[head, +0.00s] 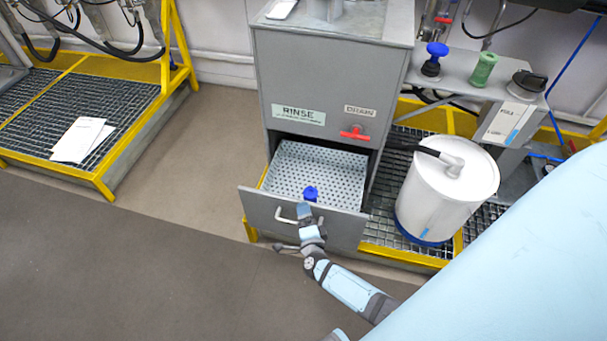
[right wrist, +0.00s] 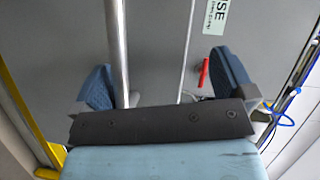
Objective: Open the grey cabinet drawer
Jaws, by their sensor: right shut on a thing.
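The grey cabinet (head: 330,85) stands in the middle of the head view with a "RINSE" label. Its lower drawer (head: 345,228) is pulled out, and a perforated light-grey plate (head: 318,168) shows inside. The drawer handle (head: 283,217) is a pale bar on the drawer front. My right gripper (head: 308,204) is at this handle, at the top of the drawer front. My left gripper is not in view.
A red valve handle (head: 355,133) sits on the cabinet above the drawer. A white drum (head: 446,195) with a black hose stands close to the right on a yellow-framed grating. Papers (head: 82,139) lie on the left grating. The floor in front of the drawer is clear apart from my arm.

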